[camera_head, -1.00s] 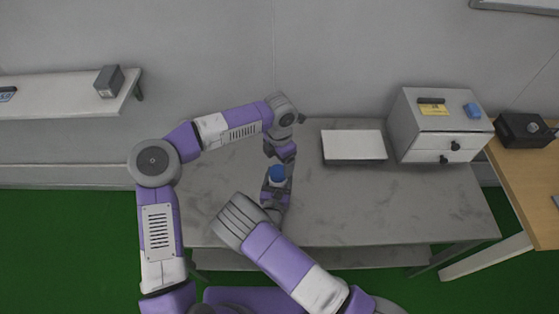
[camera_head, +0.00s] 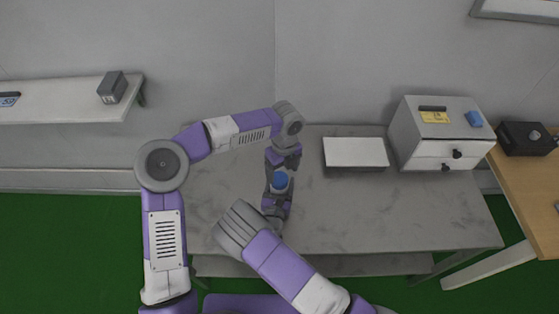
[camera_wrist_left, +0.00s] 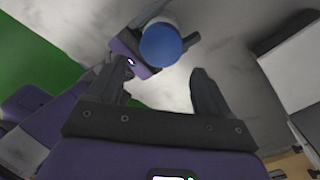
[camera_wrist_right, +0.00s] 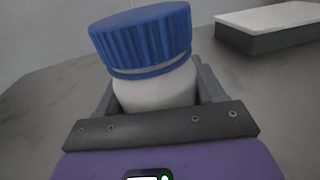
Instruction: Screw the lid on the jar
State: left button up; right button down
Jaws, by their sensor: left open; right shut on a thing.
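A white jar (camera_wrist_right: 155,88) with a blue ribbed lid (camera_wrist_right: 143,38) on its top shows large in the right wrist view. A thin silvery band shows under the lid, which looks slightly tilted in that view; I cannot tell how tight it is. My right gripper (camera_wrist_right: 157,90) is shut on the jar's body, holding it above the table. In the head view the lid (camera_head: 280,181) is just below my left gripper (camera_head: 281,168). In the left wrist view my left gripper (camera_wrist_left: 160,78) is open and empty, with the lid (camera_wrist_left: 161,45) beyond its fingertips, apart from them.
The grey table (camera_head: 400,215) has free room at front right. A white-topped box (camera_head: 356,153) and a drawer cabinet (camera_head: 437,135) stand at its back right. A wall shelf (camera_head: 60,99) is at left; a wooden table (camera_head: 535,195) is at right.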

pick_arm(q)
jog(key=n, duration=0.6)
jog(key=shift+r, duration=0.15)
jog(key=n, duration=0.4)
jog(key=shift+r, duration=0.15)
jog(key=n, duration=0.4)
jog(key=shift+a+r, duration=0.1)
jog(key=shift+r, duration=0.05)
jog(key=n, duration=0.4)
jog(key=shift+r, duration=0.15)
jog(key=n, duration=0.4)
jog(key=shift+a+r, duration=0.1)
jog(key=shift+r, duration=0.1)
jog(key=n, duration=0.4)
jog(key=shift+w+a+r, duration=0.1)
jog(key=shift+w+r, duration=0.05)
jog(key=shift+r, duration=0.1)
jog(key=n, duration=0.3)
jog(key=shift+w+r+n, duration=0.1)
jog(key=shift+r+n, duration=0.15)
jog(key=shift+n, duration=0.15)
jog(key=n, duration=0.4)
jog(key=shift+w+a+r, duration=0.1)
jog(key=shift+a+r, duration=0.05)
jog(key=shift+r, duration=0.15)
jog(key=shift+f, duration=0.1)
